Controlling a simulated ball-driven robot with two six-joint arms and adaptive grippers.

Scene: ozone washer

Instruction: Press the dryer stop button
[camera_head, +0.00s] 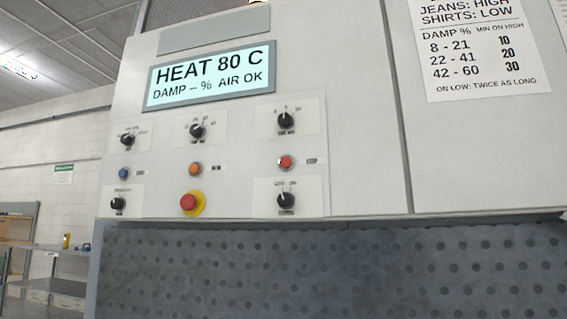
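The dryer control panel (240,150) fills the upper middle of the head view. A small red button (286,162) sits at its right side, between two black knobs; the small label beside it is too blurred to read for certain. A larger red mushroom button (188,202) on a yellow ring sits at the lower middle. An orange button (195,169) is above it, and a blue button (124,173) is at the left. The display (210,77) reads HEAT 80 C, DAMP – % AIR OK. Neither of my grippers is in view.
Several black knobs surround the buttons, such as the upper right knob (285,120). A dark perforated panel (330,270) lies below. A printed chart (480,50) is at the upper right. Metal shelving (55,285) stands at the far left. Nothing blocks the panel's front.

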